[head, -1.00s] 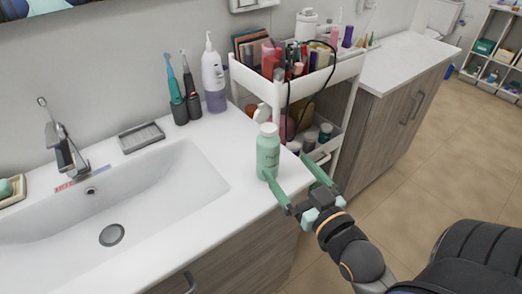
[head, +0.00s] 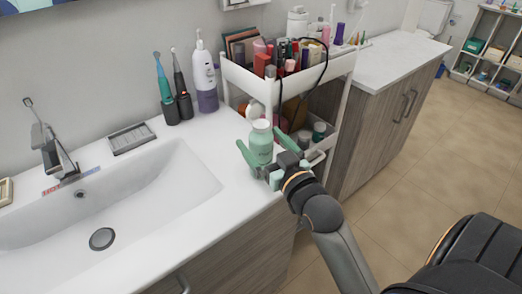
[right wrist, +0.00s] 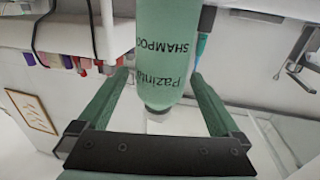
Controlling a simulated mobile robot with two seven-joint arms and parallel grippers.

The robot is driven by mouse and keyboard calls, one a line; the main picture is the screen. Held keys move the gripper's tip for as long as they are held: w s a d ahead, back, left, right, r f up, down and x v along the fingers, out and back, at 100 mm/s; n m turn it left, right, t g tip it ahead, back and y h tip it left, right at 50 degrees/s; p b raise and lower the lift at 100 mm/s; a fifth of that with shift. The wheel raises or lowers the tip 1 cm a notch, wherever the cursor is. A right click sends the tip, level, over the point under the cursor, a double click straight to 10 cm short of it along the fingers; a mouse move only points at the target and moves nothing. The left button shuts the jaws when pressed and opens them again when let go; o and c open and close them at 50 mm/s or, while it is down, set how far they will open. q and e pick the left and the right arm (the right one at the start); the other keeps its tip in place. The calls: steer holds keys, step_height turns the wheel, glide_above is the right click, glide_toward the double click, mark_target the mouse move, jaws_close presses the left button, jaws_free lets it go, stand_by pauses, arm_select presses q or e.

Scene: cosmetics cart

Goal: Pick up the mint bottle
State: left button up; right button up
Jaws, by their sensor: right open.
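The mint bottle (head: 261,146), a pale green shampoo bottle with a white cap, stands upright on the counter's right end, beside the sink. It also shows in the right wrist view (right wrist: 167,45), appearing upside down there with its lettering visible. My right gripper (head: 260,139) is open, with one green finger on each side of the bottle. In the right wrist view my right gripper (right wrist: 159,74) shows gaps between both fingers and the bottle. My left gripper is not in view.
The sink basin (head: 120,210) lies left of the bottle. A white cart (head: 342,66) full of cosmetics stands close behind and right of it. Two toothbrushes (head: 172,108) and a white-and-purple bottle (head: 205,80) stand at the back wall. A small grey tray (head: 131,138) lies behind the sink.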

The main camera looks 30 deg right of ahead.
steer(key=shift+w+d, duration=0.15)
steer(key=shift+w, duration=1.55)
steer(key=c, duration=1.4)
